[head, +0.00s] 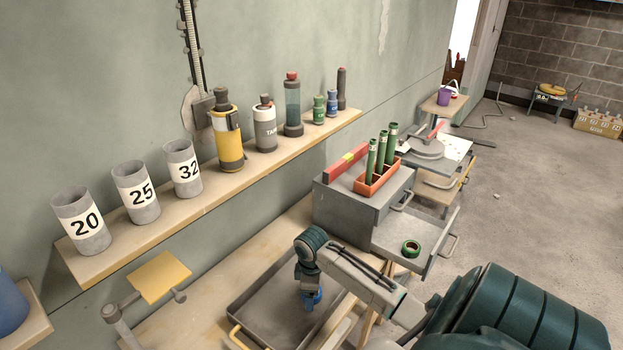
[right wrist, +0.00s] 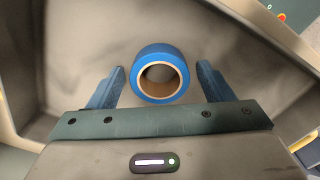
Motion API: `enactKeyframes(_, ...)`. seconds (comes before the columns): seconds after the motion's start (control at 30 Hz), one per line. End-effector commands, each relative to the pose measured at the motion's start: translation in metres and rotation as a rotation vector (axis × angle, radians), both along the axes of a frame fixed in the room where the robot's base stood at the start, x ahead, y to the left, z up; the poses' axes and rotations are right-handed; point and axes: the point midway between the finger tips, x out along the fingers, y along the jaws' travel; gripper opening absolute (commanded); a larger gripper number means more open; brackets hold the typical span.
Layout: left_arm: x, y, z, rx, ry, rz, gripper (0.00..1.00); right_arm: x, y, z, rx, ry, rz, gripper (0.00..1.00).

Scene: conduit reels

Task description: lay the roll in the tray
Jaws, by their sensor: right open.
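A blue tape roll (right wrist: 157,54) with a tan core lies on the floor of a grey metal tray (right wrist: 75,25) in the right wrist view. My right gripper (right wrist: 160,72) is open, with one blue finger on each side of the roll and a visible gap on both sides. In the head view my right gripper (head: 311,301) points down over the tray (head: 247,306), which stands on the wooden bench. The roll is hidden there behind my gripper and arm. My left gripper is not in view.
A wall shelf (head: 130,238) with numbered cups and bottles runs above the bench. A yellow plate (head: 159,276) stands left of the tray.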

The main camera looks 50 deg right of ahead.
Motion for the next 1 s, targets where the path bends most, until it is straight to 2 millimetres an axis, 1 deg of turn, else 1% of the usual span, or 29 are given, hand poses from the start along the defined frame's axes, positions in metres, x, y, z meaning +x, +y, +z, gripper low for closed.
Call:
enactKeyframes(0.17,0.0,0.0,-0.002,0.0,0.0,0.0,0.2,0.001,0.0,0.007,-0.001,-0.002,0.001,0.74)
enactKeyframes(0.27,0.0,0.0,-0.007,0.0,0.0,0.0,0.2,0.001,-0.001,0.022,-0.003,-0.004,0.002,0.74)
enactKeyframes(0.5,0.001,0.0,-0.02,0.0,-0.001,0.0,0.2,0.001,-0.001,0.074,-0.004,-0.005,0.003,0.74)
enactKeyframes(0.6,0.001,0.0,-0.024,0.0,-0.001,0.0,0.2,0.001,-0.001,0.093,-0.003,-0.005,0.002,0.74)
enactKeyframes(0.7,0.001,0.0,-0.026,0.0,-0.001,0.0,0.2,0.001,-0.001,0.108,-0.002,-0.003,0.001,0.74)
enactKeyframes(0.83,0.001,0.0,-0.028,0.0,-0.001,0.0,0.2,0.001,-0.001,0.12,-0.001,-0.002,-0.001,0.74)
enactKeyframes(1.0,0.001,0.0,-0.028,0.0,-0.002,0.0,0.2,0.0,0.0,0.123,0.0,0.0,0.0,0.74)
